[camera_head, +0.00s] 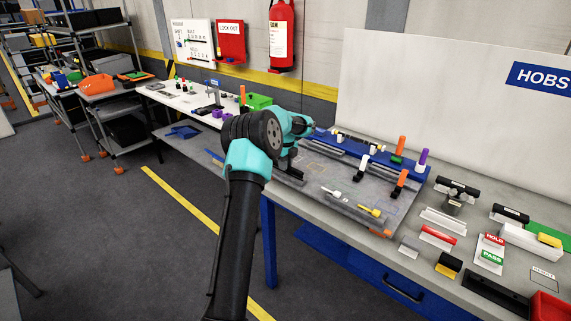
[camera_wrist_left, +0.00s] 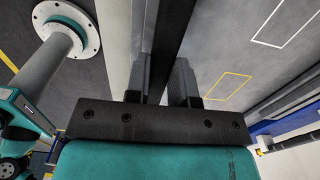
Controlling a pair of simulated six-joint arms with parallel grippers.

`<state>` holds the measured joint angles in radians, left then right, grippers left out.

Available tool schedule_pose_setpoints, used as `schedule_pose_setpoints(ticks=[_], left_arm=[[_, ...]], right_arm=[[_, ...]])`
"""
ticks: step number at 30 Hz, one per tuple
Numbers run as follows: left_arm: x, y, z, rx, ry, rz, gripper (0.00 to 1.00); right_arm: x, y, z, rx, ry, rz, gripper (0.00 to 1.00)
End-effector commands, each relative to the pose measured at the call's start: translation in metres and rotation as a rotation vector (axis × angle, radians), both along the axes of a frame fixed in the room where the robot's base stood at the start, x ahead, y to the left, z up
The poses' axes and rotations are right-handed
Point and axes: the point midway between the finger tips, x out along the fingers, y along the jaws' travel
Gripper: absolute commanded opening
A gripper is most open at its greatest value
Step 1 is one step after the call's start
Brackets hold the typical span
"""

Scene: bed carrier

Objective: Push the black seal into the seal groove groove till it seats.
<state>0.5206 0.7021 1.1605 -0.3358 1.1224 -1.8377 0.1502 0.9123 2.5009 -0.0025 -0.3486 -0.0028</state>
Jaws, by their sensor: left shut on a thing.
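My left gripper (camera_head: 289,174) is over the near-left part of the grey work plate (camera_head: 325,172) in the head view, pointing down. In the left wrist view its two fingers (camera_wrist_left: 160,84) are shut on a long dark strip, which looks like the black seal (camera_wrist_left: 172,35). The strip runs away from the fingers toward the top of the picture. The arm hides part of the plate. My right gripper is not in view.
Signs and black blocks (camera_head: 449,264) fill the bench's right end. A green bin (camera_head: 259,101) stands behind the arm.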

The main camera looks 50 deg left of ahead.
Motion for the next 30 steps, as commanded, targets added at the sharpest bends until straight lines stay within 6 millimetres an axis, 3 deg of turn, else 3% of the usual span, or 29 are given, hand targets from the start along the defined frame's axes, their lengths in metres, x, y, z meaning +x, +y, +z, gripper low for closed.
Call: schedule_pose_setpoints(ticks=[30], left_arm=[[0.0,0.0,-0.012,0.0,0.0,0.0,0.0]], right_arm=[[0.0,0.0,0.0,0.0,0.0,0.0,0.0]])
